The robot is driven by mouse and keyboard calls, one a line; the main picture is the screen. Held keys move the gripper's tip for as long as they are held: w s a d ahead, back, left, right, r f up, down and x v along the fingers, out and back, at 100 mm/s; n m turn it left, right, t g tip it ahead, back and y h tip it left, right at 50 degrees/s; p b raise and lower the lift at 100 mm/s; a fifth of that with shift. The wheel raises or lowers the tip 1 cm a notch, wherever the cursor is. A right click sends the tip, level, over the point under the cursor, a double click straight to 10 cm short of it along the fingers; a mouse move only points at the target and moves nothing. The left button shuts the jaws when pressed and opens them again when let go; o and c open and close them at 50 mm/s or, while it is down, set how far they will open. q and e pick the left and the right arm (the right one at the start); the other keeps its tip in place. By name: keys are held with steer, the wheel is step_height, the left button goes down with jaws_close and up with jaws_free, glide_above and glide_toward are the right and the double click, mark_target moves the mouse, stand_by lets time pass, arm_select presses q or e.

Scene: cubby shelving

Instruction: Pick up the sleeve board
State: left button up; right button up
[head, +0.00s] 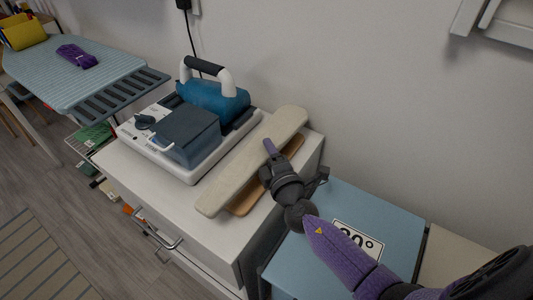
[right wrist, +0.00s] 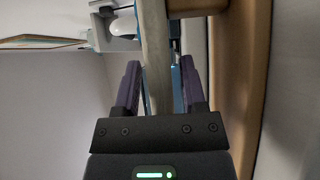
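The sleeve board (head: 236,176) is a long, narrow beige padded board above a tan wooden base (head: 244,205). It lies on top of the white cabinet, beside the steam station. My right gripper (head: 271,149) is at the board's right-hand long side, about midway along it. In the right wrist view the gripper's two purple fingers (right wrist: 160,85) stand apart on either side of the padded board (right wrist: 155,45), with a small gap visible. The wooden base (right wrist: 236,70) runs along the right there. In the head view my arm and wrist hide part of the base. My left gripper is not in view.
The steam station (head: 190,130) with its blue iron (head: 215,96) stands close on the board's left. The white cabinet (head: 150,195) ends near the wall. A blue box (head: 375,215) lies under my right forearm. An ironing board (head: 75,78) is at the far left.

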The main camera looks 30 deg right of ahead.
jaws_close()
stand_by(1.1)
